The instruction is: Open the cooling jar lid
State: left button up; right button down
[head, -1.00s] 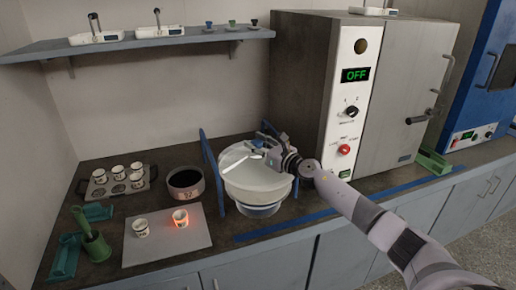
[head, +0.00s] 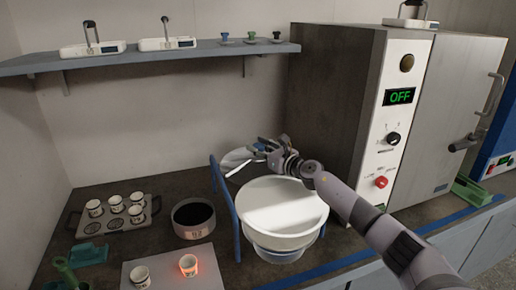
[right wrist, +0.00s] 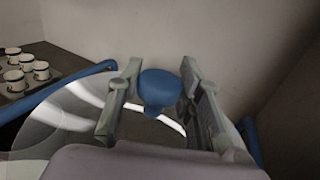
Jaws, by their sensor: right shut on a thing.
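The cooling jar is a wide white bowl (head: 285,212) with a blue-grey lower part, standing on the dark worktop in the head view. Its clear lid (head: 232,163) is off the bowl's opening, behind its back left rim. My right gripper (head: 264,149) is shut on the lid's blue knob. In the right wrist view the knob (right wrist: 160,88) sits between the two fingers (right wrist: 160,95), with the glass lid (right wrist: 65,120) spreading below it. The bowl's inside shows white and open. My left gripper is not in view.
A blue rack bar (head: 226,210) stands just left of the bowl. A dark pot (head: 193,218), a tray with cups (head: 98,228) and a plate with a glowing cup (head: 188,264) lie further left. An oven (head: 390,140) reading OFF stands at the right.

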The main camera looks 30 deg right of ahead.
jog(key=shift+s, duration=0.15)
jog(key=c, duration=1.5)
grip_release()
jog(key=o, duration=0.4)
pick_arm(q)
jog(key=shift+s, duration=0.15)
pick_arm(e)
send_over(285, 179)
